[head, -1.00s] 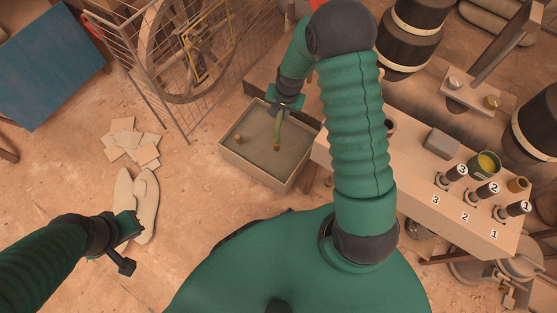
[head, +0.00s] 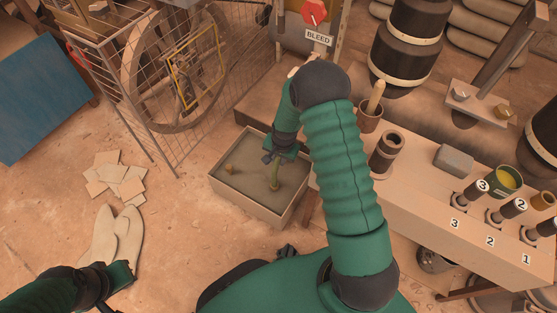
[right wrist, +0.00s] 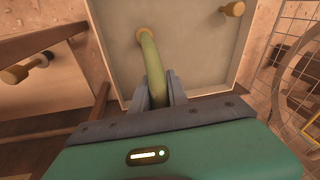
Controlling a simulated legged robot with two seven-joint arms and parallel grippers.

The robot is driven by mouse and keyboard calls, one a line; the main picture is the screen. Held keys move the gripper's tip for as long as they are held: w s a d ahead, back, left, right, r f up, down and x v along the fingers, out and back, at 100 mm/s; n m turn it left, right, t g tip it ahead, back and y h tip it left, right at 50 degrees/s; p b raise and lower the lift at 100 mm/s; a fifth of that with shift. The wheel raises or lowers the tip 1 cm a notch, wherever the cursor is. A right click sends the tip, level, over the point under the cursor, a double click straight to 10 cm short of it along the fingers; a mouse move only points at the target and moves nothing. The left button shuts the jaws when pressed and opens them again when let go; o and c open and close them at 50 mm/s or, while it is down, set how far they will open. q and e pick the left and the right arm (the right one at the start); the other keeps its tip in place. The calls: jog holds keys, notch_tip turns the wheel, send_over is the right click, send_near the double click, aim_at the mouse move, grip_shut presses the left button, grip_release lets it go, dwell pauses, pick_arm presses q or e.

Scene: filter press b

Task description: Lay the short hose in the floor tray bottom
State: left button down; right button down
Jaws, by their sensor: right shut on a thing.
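The short hose (head: 275,174) is olive green with a brass-coloured end. My right gripper (head: 279,155) is shut on its upper part, and the hose hangs steeply down inside the floor tray (head: 237,201). The right wrist view shows the hose (right wrist: 152,65) between the two jaws (right wrist: 158,92), its brass end toward the tray bottom (right wrist: 190,55). I cannot tell whether that end touches the bottom. The hose's upper end is hidden by the gripper. My left gripper (head: 118,277) is low at the left, away from the tray; its jaws are unclear.
A small brass-coloured stub (head: 230,168) stands in the tray's left part. A wire cage (head: 150,90) with a wheel is behind left. A bench (head: 420,215) with numbered fittings stands right of the tray. Loose sheets (head: 115,180) lie on the floor at left.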

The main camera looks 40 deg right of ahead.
jog(key=shift+f, duration=0.1)
jog(key=c, duration=1.3)
grip_release()
jog(key=d+p+v, duration=0.1)
jog(key=p+v, duration=0.6)
jog(key=v, duration=0.5)
jog(key=s+a+r+n, duration=0.4)
jog(key=a, duration=0.1)
jog(key=s+a+r+n, duration=0.4)
jog(key=a, duration=0.1)
jog(key=s+a+r+n, duration=0.4)
jog(key=a+r, duration=0.1)
jog(key=shift+s+a+y, duration=0.1)
jog(key=shift+s+y, duration=0.2)
